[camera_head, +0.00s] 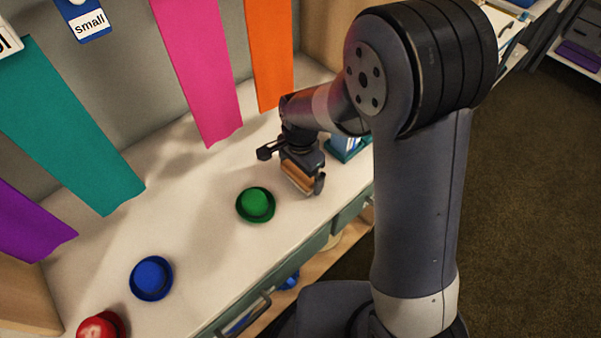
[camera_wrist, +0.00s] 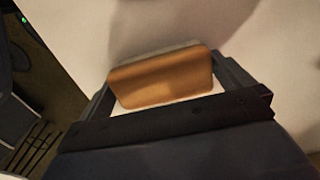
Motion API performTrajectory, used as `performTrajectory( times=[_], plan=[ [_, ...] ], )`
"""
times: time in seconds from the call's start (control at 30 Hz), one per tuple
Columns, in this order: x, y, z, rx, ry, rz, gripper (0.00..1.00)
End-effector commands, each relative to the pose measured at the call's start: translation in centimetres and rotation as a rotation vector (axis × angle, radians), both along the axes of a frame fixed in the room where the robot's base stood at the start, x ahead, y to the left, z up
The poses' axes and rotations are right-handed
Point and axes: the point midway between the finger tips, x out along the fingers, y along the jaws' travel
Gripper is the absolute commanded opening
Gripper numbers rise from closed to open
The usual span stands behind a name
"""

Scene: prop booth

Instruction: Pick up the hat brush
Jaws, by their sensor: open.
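The hat brush (camera_head: 298,178) has a tan wooden back and is partly hidden under my gripper in the head view. In the wrist view the brush (camera_wrist: 160,80) shows its wooden back, with a thin pale strip along its far edge. My gripper (camera_head: 292,168) is over the counter at the brush. In the wrist view my gripper (camera_wrist: 168,88) has its two fingers apart, one at each end of the brush. I cannot tell whether either finger touches it.
A green hat (camera_head: 257,204), a blue hat (camera_head: 151,277) and a red hat (camera_head: 99,326) sit on the pale counter (camera_head: 205,250). A teal box (camera_head: 344,147) stands close behind my gripper. Pink (camera_head: 200,70) and orange (camera_head: 270,55) strips hang at the back.

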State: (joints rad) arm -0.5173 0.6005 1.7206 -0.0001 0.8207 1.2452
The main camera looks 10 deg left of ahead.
Motion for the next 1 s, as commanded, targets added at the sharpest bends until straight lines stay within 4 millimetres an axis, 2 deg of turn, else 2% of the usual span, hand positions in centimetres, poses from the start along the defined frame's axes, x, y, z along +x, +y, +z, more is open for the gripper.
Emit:
performTrajectory(
  times=[0.07,0.4,0.67,0.77,1.0],
  plan=[
    [0.0,0.0,0.0,0.000,0.000,0.000,0.98],
    [0.0,0.0,0.1,0.000,0.000,0.000,0.71],
    [0.0,0.0,0.3,0.001,-0.001,0.000,0.70],
    [0.1,0.1,1.3,0.002,-0.005,0.000,0.70],
    [0.1,0.1,6.1,0.004,-0.006,0.000,0.70]
  ],
)
